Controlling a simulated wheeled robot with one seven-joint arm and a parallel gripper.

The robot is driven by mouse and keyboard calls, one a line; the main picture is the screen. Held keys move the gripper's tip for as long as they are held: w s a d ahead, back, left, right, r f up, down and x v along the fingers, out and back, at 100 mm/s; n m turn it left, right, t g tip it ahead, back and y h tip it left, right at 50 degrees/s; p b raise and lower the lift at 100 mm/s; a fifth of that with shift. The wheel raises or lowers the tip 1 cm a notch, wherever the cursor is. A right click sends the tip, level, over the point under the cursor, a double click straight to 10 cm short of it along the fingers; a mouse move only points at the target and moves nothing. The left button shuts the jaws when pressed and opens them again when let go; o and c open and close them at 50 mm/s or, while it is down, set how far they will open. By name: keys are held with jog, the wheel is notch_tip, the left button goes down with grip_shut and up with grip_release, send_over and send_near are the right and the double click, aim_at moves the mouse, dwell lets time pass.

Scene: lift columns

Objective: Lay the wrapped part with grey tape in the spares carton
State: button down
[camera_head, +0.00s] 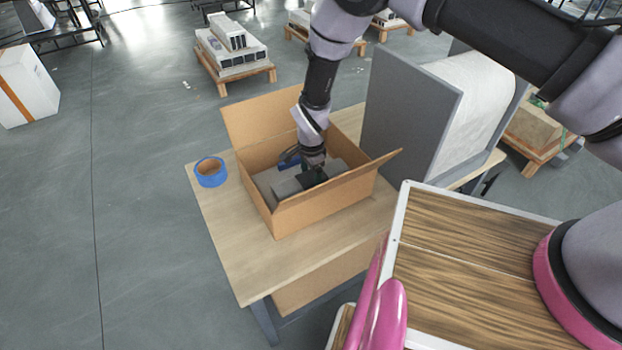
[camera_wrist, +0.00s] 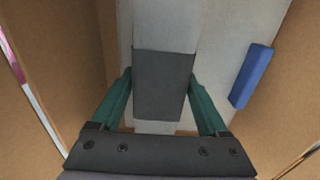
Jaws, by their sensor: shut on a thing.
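The wrapped part (camera_wrist: 166,28) is a long pale block with a dark grey tape band (camera_wrist: 163,85) around its middle. My gripper (camera_wrist: 162,100) is shut on it, with a teal finger on each side at the band. The open cardboard spares carton (camera_head: 325,205) stands on the wooden table, and its brown walls (camera_wrist: 60,65) show on both sides in the wrist view. In the head view my gripper (camera_head: 313,168) is down inside the carton. The part's underside is hidden, so I cannot tell whether it touches the pale surface below.
A blue block (camera_wrist: 251,76) lies in the carton, right of the part in the wrist view. A tall grey panel (camera_head: 408,115) stands close at the right. The table's front-left area is clear.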

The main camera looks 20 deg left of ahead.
aim_at(311, 176)
jog(key=shift+f, duration=0.45)
grip_release()
notch_tip(311, 176, up, 13)
dwell(0.3)
jog(key=shift+r, duration=0.1)
